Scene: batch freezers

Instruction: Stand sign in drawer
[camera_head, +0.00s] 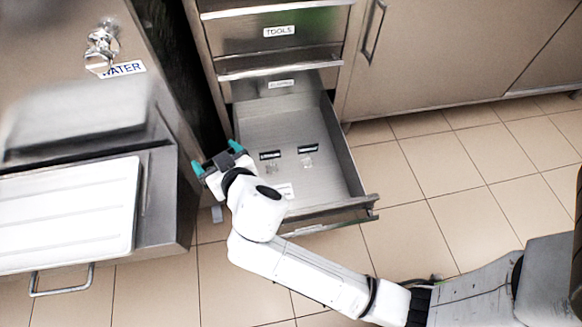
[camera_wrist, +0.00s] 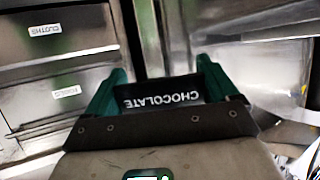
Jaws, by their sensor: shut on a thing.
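My gripper (camera_head: 217,157) is at the left side of the open drawer (camera_head: 335,160), its teal fingers around a dark sign. In the wrist view, my gripper (camera_wrist: 160,88) is shut on this sign (camera_wrist: 160,93), which reads CHOCOLATE upside down in that picture. In the head view the sign is mostly hidden by the gripper. Two small dark signs on clear stands, a left one (camera_head: 270,155) and a right one (camera_head: 308,149), stand inside the drawer. Their lettering is too small to read.
A steel machine with a WATER label (camera_head: 123,69) and a white ribbed tray (camera_head: 65,215) stands close on the left. Tiled floor (camera_head: 450,180) is clear on the right.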

